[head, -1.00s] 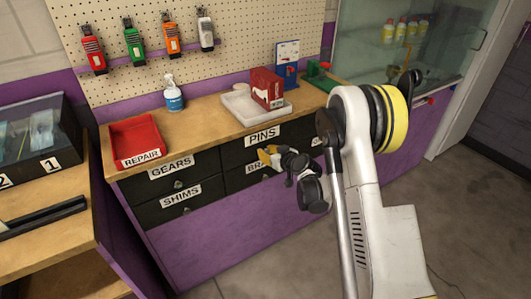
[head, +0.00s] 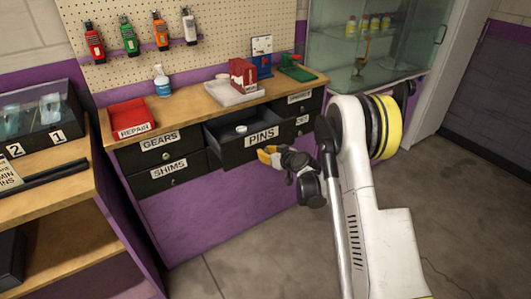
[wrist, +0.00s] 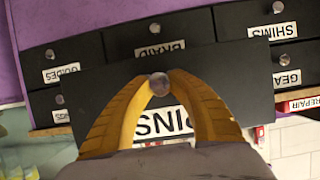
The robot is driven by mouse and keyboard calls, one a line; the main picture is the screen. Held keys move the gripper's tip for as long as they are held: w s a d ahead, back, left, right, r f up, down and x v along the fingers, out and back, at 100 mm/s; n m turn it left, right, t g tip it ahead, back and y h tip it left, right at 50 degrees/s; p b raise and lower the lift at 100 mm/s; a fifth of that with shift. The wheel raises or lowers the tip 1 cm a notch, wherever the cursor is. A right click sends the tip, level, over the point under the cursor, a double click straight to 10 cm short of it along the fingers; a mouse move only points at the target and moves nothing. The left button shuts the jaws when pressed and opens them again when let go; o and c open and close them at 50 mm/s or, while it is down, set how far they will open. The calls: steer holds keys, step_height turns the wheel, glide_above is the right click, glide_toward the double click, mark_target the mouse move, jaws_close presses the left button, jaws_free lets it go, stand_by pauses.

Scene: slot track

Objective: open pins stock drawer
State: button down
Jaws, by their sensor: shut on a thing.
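The PINS drawer (head: 252,147) is pulled out from the workbench, and its dark interior shows in the head view. A small round white thing (head: 241,129) lies inside it. My gripper (head: 268,153) is at the drawer's front, just below the PINS label. In the wrist view, the yellow fingers of my gripper (wrist: 160,88) are closed around the drawer's round metal knob (wrist: 160,84). The PINS label (wrist: 163,122) appears upside down there, partly covered by the fingers.
GEARS (head: 160,140) and SHIMS (head: 170,170) drawers are shut at the left. On the benchtop are a red REPAIR tray (head: 130,117), a spray bottle (head: 162,81) and a white tray (head: 232,93) with a red box (head: 243,73). The floor in front is open.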

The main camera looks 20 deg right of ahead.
steer(key=shift+s+d, duration=0.1)
steer(key=shift+s, duration=0.05)
steer(key=c, duration=1.2)
jaws_free()
steer(key=v, duration=1.2)
